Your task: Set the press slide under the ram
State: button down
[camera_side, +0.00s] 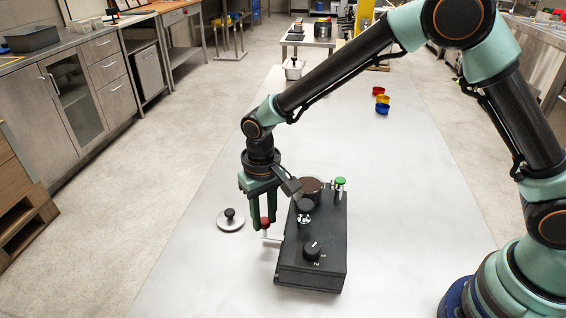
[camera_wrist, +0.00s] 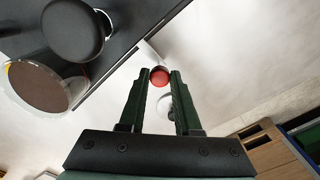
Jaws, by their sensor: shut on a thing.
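A dark press block (camera_side: 312,255) stands on the pale table, with a round brown-topped part (camera_side: 311,186) at its far end. A dark knob on a post (camera_side: 304,205) rises near its middle, and a black dial (camera_side: 312,250) sits near its front. A red ball knob (camera_side: 264,222) on a light metal arm sticks out from the block's left side. My gripper (camera_side: 264,220) points down with its fingers around this red knob. In the wrist view the red knob (camera_wrist: 161,76) sits between the fingertips (camera_wrist: 160,80). I cannot tell which part is the slide or ram.
A metal lid with a black knob (camera_side: 230,220) lies left of the block. A green-topped part (camera_side: 340,182) stands at the block's far right corner. Red, yellow and blue cups (camera_side: 381,99) stand farther back. The table right of the block is clear.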

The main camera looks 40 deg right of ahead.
jog(key=c, duration=0.6)
grip_release()
jog(key=shift+s+a, duration=0.15)
jog(key=shift+a, duration=0.05)
jog(key=shift+r, duration=0.1)
notch_tip(320, 180, up, 12)
jog(key=s+d+r+t, duration=0.35)
jog(key=d+r, duration=0.45)
jog(key=d, duration=0.4)
jog(key=s+d+t, duration=0.2)
jog(key=s+d, duration=0.6)
jog(key=shift+s+d+f, duration=0.15)
jog(key=shift+s+d, duration=0.05)
jog(key=shift+d, duration=0.15)
